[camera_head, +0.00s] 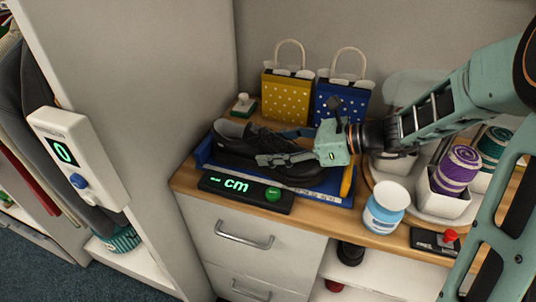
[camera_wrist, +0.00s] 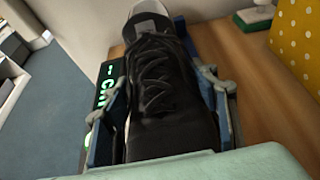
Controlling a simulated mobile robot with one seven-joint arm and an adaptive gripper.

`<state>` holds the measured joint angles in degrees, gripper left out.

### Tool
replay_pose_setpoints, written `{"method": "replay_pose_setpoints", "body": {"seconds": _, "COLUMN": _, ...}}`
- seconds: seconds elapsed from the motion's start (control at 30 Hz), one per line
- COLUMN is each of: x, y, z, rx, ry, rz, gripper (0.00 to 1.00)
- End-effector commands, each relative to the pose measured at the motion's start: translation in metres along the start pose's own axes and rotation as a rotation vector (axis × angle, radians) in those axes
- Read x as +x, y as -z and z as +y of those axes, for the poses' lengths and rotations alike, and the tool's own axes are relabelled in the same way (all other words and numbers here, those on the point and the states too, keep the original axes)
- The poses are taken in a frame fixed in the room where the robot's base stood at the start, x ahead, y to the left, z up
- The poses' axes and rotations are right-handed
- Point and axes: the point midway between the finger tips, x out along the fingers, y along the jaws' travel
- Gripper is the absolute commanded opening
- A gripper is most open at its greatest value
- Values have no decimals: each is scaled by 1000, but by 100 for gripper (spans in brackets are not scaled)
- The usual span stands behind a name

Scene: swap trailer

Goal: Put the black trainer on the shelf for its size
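The black trainer (camera_head: 238,138) lies in a blue measuring tray (camera_head: 203,150) on the wooden counter, with a ruler along the tray's front and a display (camera_head: 245,192) reading "-- cm". My gripper (camera_head: 285,146) is over the trainer, one finger on each side. In the wrist view the trainer (camera_wrist: 160,90) runs lengthwise between my fingers, laces up. A narrow gap shows between the left finger and the shoe, so the gripper looks open around it. The shoe's near end is hidden by my gripper's body. Size labels on a shelf cannot be made out.
Behind the tray stand a yellow dotted bag (camera_head: 287,95) and a blue dotted bag (camera_head: 340,98). White shelving (camera_head: 375,272) is below; a panel with a "0" device (camera_head: 78,155) is left.

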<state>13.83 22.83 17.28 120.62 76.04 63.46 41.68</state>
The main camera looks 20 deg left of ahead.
Motion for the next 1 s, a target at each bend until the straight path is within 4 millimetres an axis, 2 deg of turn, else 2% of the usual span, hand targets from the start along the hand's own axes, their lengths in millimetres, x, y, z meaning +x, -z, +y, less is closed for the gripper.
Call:
{"method": "replay_pose_setpoints", "body": {"seconds": 0.03, "x": 0, "y": 0, "z": 0, "rx": 0, "ry": 0, "rz": 0, "gripper": 43}}
{"method": "replay_pose_setpoints", "body": {"seconds": 0.3, "x": 0, "y": -1, "z": 0, "rx": -1, "ry": 0, "rz": -1, "gripper": 15}}
{"method": "replay_pose_setpoints", "body": {"seconds": 0.53, "x": -1, "y": -3, "z": 0, "rx": -1, "ry": 0, "rz": -1, "gripper": 15}}
{"method": "replay_pose_setpoints", "body": {"seconds": 0.67, "x": -4, "y": -11, "z": 0, "rx": -4, "ry": 0, "rz": -1, "gripper": 15}}
{"method": "replay_pose_setpoints", "body": {"seconds": 0.87, "x": -16, "y": -39, "z": -1, "rx": -5, "ry": 2, "rz": -1, "gripper": 15}}
{"method": "replay_pose_setpoints", "body": {"seconds": 1.0, "x": -28, "y": -68, "z": -1, "rx": -7, "ry": 3, "rz": 0, "gripper": 15}}
